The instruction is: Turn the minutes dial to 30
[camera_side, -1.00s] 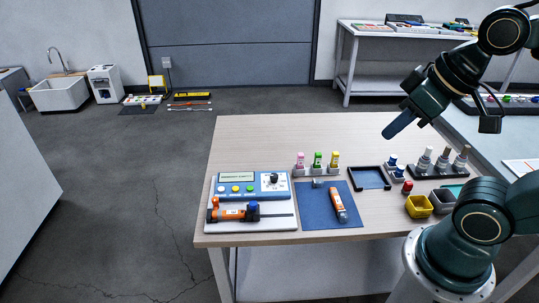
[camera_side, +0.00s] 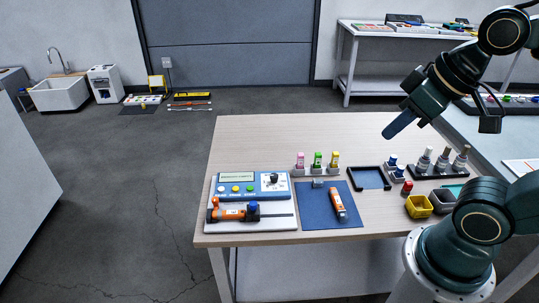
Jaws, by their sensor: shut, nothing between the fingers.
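The minutes dial (camera_side: 274,178) is a small dark knob on a pale plate at the right end of the blue control panel (camera_side: 215,189). The panel also has a greenish display (camera_side: 237,177) and a row of small coloured buttons (camera_side: 236,189). The dial's setting is too small to read. My gripper (camera_side: 398,126) is shut and empty, high above the right rear of the table, well to the right of the dial and apart from everything.
An orange tool (camera_side: 230,214) lies on the white base in front of the panel. A blue mat (camera_side: 318,213) holds another orange tool (camera_side: 338,205). Bottles in a rack (camera_side: 318,170), a black tray (camera_side: 360,187) and a yellow bin (camera_side: 419,207) stand rightward. The table's rear is clear.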

